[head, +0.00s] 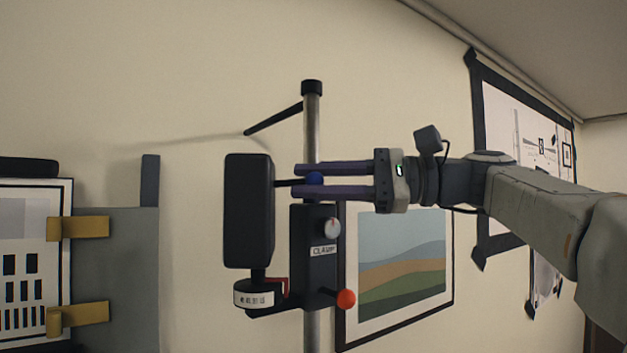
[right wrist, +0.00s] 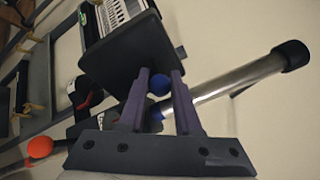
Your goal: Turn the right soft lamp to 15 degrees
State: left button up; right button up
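The soft lamp has a dark box-shaped head (head: 249,210), upright beside a metal pole (head: 312,130). In the right wrist view the lamp head (right wrist: 122,50) is at the top. A short black rod runs from the head to a blue ball knob (head: 315,179). My right gripper (head: 305,180) reaches in from the right, its two purple fingers on either side of the ball. In the right wrist view the blue ball (right wrist: 159,84) sits between the fingertips, with no clear gap. A white labelled drum (head: 254,299) is below the head; I cannot read its angle. My left gripper is not in view.
A black clamp block (head: 315,262) with a pale dial (head: 331,227) and an orange knob (head: 346,298) is on the pole. A black bar (head: 273,118) sticks out above. A framed landscape (head: 402,270) hangs behind. A grey panel with a chart (head: 115,270) stands at left.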

grip_shut()
jog(key=shift+f, duration=0.1)
dwell(1.0)
